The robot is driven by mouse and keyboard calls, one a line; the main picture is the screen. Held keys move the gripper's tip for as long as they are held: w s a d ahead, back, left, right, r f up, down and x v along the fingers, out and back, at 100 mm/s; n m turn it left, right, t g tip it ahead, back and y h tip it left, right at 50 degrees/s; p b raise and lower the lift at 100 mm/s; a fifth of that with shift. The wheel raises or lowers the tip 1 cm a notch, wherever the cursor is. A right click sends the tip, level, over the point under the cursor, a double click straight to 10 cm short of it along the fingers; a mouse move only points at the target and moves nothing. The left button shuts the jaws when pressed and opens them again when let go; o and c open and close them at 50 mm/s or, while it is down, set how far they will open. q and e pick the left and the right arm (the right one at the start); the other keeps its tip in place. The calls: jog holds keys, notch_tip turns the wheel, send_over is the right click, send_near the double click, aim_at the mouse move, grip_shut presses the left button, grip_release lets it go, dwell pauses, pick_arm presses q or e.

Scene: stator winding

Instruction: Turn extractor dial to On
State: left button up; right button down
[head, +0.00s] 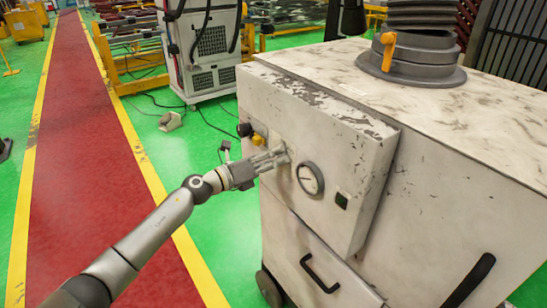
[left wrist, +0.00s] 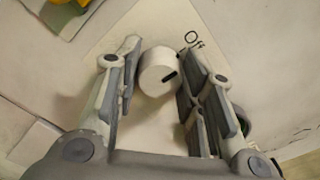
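The extractor (head: 450,200) is a worn, off-white cabinet at the right of the head view, with a control panel on its front. The dial (left wrist: 158,75) is a white round knob with a dark mark on its rim, seen in the left wrist view on a pale plate with small dark lettering (left wrist: 193,39). In the head view my left gripper (head: 277,158) is at the panel and largely hides the dial. Its fingers are open, one on each side of the dial. I cannot tell whether they touch it. My right gripper is not in view.
A drawer handle (head: 320,273) is below. The red walkway (head: 75,150) at left is clear.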

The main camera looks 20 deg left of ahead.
pick_arm(q)
jog(key=c, duration=0.4)
jog(key=shift+f+m+b, duration=0.1)
jog(key=shift+m+b, duration=0.3)
jog(key=shift+b, duration=0.1)
jog(key=shift+f+m+b, duration=0.1)
jog(key=shift+m+b, duration=0.4)
jog(key=shift+b, duration=0.15)
jog(key=shift+d+m+b, duration=0.1)
jog(key=shift+m+b, duration=8.1)
jog(key=shift+b, duration=0.75)
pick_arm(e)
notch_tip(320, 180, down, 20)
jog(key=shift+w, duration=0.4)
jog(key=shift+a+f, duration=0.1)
pick_arm(q)
jog(key=o, duration=1)
